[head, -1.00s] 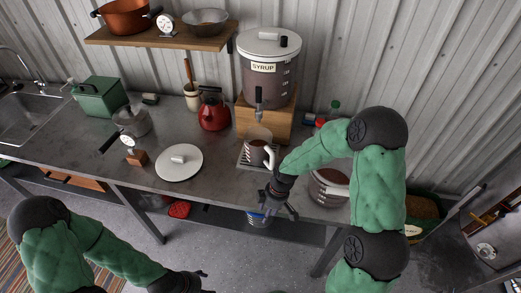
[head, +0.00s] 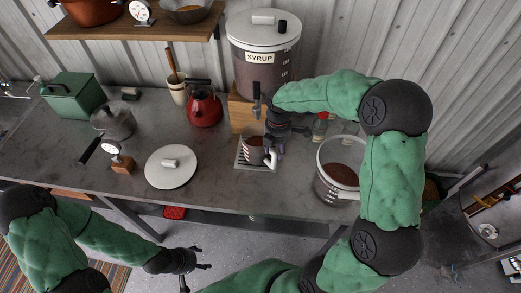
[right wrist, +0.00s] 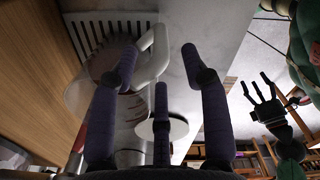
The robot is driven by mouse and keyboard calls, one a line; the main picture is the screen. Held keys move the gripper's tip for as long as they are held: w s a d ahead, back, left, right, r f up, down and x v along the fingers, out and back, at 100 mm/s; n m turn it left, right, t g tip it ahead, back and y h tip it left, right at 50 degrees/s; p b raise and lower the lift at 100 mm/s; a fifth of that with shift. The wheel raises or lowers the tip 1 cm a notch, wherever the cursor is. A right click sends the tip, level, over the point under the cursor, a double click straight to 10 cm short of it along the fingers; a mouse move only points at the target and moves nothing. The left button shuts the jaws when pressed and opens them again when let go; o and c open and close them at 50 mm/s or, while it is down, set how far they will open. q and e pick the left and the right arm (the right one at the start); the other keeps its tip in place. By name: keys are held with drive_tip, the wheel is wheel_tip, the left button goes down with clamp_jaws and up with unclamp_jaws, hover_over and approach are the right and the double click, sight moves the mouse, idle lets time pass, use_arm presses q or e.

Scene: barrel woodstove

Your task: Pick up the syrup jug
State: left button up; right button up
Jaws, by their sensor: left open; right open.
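The syrup jug (head: 253,149), a clear jug with dark contents and a white handle, stands upright on the slotted drip tray (head: 242,165) below the dispenser's tap. My right gripper (head: 273,146) is open at the jug's handle side and partly hides it. In the right wrist view the jug (right wrist: 88,92) is at left, and its white handle (right wrist: 158,55) shows between the spread fingers of my right gripper (right wrist: 158,65). I cannot tell whether they touch. My left gripper (head: 205,258) is open and empty in front of the counter; it also shows in the right wrist view (right wrist: 262,90).
The lidded syrup dispenser (head: 262,70) on its wooden stand (head: 240,116) is behind the jug. An open pot (head: 340,178) stands close to the right. A white lid (head: 171,167), a small dial gauge (head: 113,150) and a red kettle (head: 205,104) are to the left.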

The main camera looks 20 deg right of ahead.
sight(274, 158)
drive_tip(key=shift+w+f, duration=0.1)
drive_tip(key=shift+f, duration=0.35)
drive_tip(key=shift+s+a+f, duration=0.1)
drive_tip(key=shift+s+f, duration=0.1)
drive_tip(key=shift+f, duration=0.45)
drive_tip(key=shift+w+f+b, duration=0.15)
drive_tip(key=shift+f+b, duration=0.25)
drive_tip(key=shift+f, duration=1.55)
clamp_jaws()
drive_tip(key=shift+w+r, duration=0.1)
